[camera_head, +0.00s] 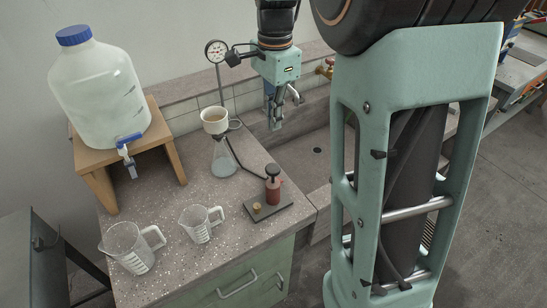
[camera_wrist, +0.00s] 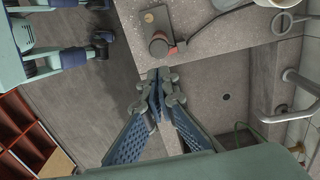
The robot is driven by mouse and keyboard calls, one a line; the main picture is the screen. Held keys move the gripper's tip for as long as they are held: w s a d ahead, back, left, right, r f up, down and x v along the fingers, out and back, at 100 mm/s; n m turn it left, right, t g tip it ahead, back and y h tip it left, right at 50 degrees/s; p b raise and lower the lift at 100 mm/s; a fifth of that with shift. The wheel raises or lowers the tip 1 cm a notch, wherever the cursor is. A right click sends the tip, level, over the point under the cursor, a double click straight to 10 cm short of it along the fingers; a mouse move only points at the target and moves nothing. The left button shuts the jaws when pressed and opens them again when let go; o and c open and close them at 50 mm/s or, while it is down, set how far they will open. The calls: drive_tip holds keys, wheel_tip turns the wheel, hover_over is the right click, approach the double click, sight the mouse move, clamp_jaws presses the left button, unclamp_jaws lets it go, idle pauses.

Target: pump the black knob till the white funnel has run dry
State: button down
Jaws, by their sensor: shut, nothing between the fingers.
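The black knob (camera_head: 272,170) tops a small red hand pump (camera_head: 273,190) on a dark base plate (camera_head: 285,204) near the bench's front right corner. In the wrist view the knob (camera_wrist: 159,46) shows from above, beyond my fingertips. The white funnel (camera_head: 214,127) sits on a clear conical flask (camera_head: 223,160), with brownish content inside; its level is hard to tell. Part of the funnel may show at the wrist view's top right edge. My gripper (camera_head: 276,125) is shut and empty, pointing down over the sink side, above, behind and apart from the knob.
A dark hose (camera_head: 236,152) runs between flask and pump. A pressure gauge (camera_head: 216,51) stands behind the funnel. Two clear measuring jugs (camera_head: 200,224) (camera_head: 127,247) stand at front left. A large jug (camera_head: 98,90) rests on a wooden stand (camera_head: 166,143). The sink (camera_head: 305,150) lies right.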

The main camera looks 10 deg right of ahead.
sight(274, 167)
wheel_tip(274, 167, down, 13)
drive_tip(key=shift+s, duration=0.1)
idle(0.5)
wheel_tip(274, 167, down, 4)
drive_tip(key=shift+f+b, duration=0.1)
drive_tip(key=shift+b, duration=1)
wheel_tip(274, 167, up, 14)
drive_tip(key=p, duration=0.3)
idle(0.9)
